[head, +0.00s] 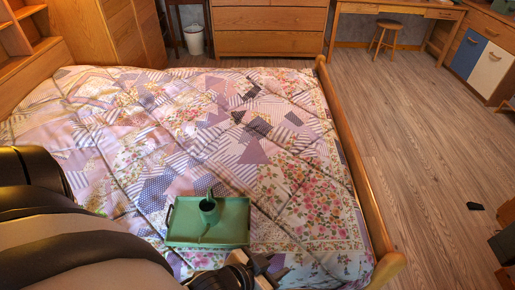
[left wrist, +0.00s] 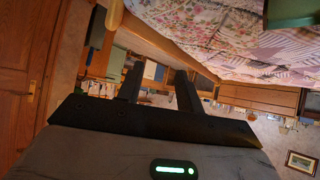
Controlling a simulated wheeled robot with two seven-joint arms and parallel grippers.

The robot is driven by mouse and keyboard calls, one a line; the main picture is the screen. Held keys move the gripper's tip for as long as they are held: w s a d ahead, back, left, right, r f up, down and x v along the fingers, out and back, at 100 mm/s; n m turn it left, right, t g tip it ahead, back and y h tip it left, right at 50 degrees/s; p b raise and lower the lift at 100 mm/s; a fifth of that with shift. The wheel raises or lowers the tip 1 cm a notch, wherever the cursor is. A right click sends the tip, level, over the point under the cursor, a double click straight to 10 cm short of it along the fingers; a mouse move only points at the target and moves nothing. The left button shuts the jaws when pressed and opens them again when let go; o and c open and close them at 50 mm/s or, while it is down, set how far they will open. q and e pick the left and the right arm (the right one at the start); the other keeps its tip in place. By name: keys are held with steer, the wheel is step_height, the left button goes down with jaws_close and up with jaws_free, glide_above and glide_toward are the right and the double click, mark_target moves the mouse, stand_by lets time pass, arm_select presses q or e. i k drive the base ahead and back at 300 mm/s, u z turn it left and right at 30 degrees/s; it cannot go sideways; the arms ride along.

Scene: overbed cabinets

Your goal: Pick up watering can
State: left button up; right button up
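A green watering can (head: 208,212) stands in a green tray (head: 235,232) on the near part of the bed. My left gripper (head: 258,266) is just in front of the tray and to its right, apart from the can. In the left wrist view its two fingers (left wrist: 158,78) are spread with nothing between them. A green piece, likely the tray (left wrist: 290,12), shows at the top right of that view; the can cannot be made out there. My right gripper is in neither view.
The bed (head: 120,130) has a patchwork quilt and a raised wooden footboard (head: 350,160) along its right side. Wooden drawers (head: 268,28), a desk, a stool (head: 384,36) and a white bin (head: 194,40) stand at the back. The wooden floor (head: 420,140) at right is mostly clear.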

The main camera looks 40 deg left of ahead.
mark_target(207, 219)
steer(key=z, duration=0.15)
steer(key=k, duration=0.3)
steer(key=u, duration=0.9)
